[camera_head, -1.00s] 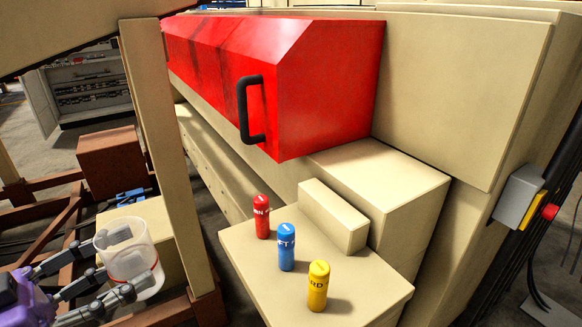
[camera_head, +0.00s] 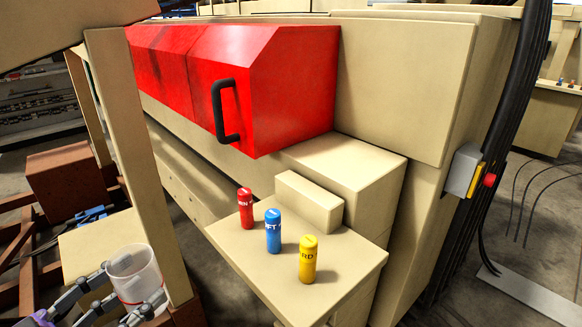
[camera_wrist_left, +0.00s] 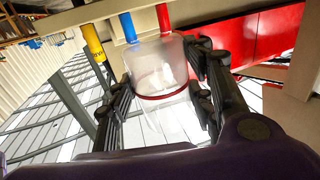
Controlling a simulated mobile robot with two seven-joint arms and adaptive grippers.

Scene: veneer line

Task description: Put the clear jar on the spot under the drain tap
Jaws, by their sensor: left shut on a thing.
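The clear jar (camera_head: 136,276) is at the lower left of the head view, with a red band round it. My left gripper (camera_head: 118,300) is shut on the clear jar, its fingers on either side. In the left wrist view the jar (camera_wrist_left: 158,68) is between the dark fingers of my left gripper (camera_wrist_left: 163,95). Behind it there stand the yellow (camera_wrist_left: 93,42), blue (camera_wrist_left: 128,27) and red (camera_wrist_left: 163,17) cylinders. I cannot make out a drain tap or the spot under it. My right gripper is not in view.
A beige ledge (camera_head: 262,268) carries red (camera_head: 245,208), blue (camera_head: 273,230) and yellow (camera_head: 308,259) labelled cylinders. A red hood (camera_head: 290,95) with a black handle (camera_head: 222,112) is above. A beige post (camera_head: 128,150) stands close behind the jar. A grey box with a red button (camera_head: 489,181) is at right.

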